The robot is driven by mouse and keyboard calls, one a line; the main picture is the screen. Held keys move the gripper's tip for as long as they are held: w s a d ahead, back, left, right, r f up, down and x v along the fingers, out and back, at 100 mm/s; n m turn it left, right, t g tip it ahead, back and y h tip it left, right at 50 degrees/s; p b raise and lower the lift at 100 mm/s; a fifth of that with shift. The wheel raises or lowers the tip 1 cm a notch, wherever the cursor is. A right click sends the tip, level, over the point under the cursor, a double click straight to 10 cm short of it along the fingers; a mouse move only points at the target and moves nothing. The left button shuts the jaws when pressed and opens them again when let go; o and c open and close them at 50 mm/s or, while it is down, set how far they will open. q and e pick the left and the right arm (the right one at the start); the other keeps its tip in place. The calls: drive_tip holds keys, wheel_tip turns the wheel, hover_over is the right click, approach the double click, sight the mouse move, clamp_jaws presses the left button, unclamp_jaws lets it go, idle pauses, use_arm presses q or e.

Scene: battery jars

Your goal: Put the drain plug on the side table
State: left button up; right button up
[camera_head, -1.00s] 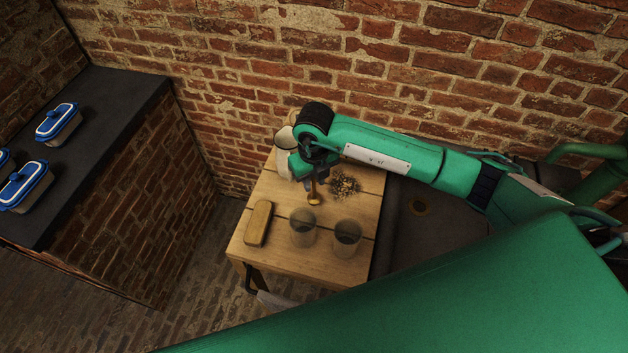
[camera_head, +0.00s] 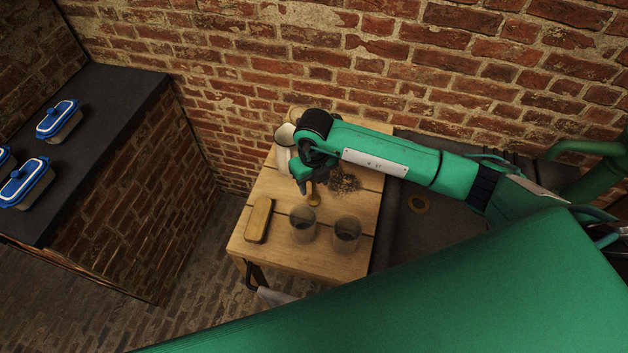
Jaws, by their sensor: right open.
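The small brass-coloured piece that I take for the drain plug (camera_head: 314,199) is on the wooden side table (camera_head: 283,262), between a dark dried clump and the glass jars. My right gripper (camera_head: 305,187) is open just above and to the left of it, close to its upper end. I cannot tell whether a finger still touches it. The fingers are small and partly hidden by the wrist. My left gripper is not in view.
On the table are a tan block (camera_head: 258,220), two glass jars (camera_head: 303,226) (camera_head: 346,235), the dried clump (camera_head: 343,183) and a pale jug (camera_head: 284,135). Blue-lidded boxes (camera_head: 60,121) stand on the left counter.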

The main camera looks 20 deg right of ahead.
drive_tip(key=shift+r, duration=0.25)
wheel_tip(320, 180, up, 10)
drive_tip(key=b, duration=0.4)
drive_tip(key=shift+r, duration=0.9)
